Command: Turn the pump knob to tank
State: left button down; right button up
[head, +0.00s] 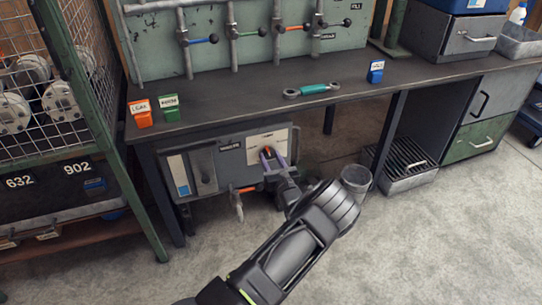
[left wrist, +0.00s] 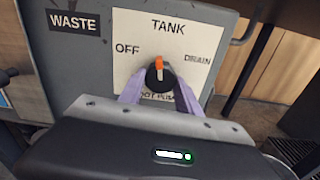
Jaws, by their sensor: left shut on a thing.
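The pump knob (left wrist: 159,78) is dark and round with an orange pointer, on a white plate (left wrist: 125,68) lettered TANK, OFF and DRAIN. Its pointer aims nearly straight up in the left wrist view, close to TANK and slightly to the OFF side. A lower label is partly hidden by my gripper. My left gripper (left wrist: 159,92) has its pale purple fingers shut on the knob, one on each side. In the head view the left gripper (head: 271,160) reaches the panel under the bench. My right gripper is out of view.
A WASTE label (left wrist: 73,21) is left of the plate. An orange-handled valve (head: 243,190) hangs below the panel. A bucket (head: 356,180) stands to the right of my arm. A wire cage (head: 50,90) stands left.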

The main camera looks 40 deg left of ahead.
pick_arm(q)
jog(key=shift+s+m+p, duration=0.1)
jog(key=shift+m+p, duration=0.2)
jog(key=shift+m, duration=1)
jog(key=c, duration=0.8)
grip_release()
jog(key=shift+c, duration=0.2)
jog(key=shift+d, duration=0.1)
jog(key=p+v, duration=0.2)
jog(key=v, duration=0.5)
jog(key=shift+s+d+p, duration=0.2)
jog(key=shift+d+p, duration=0.05)
jog(key=shift+p, duration=0.05)
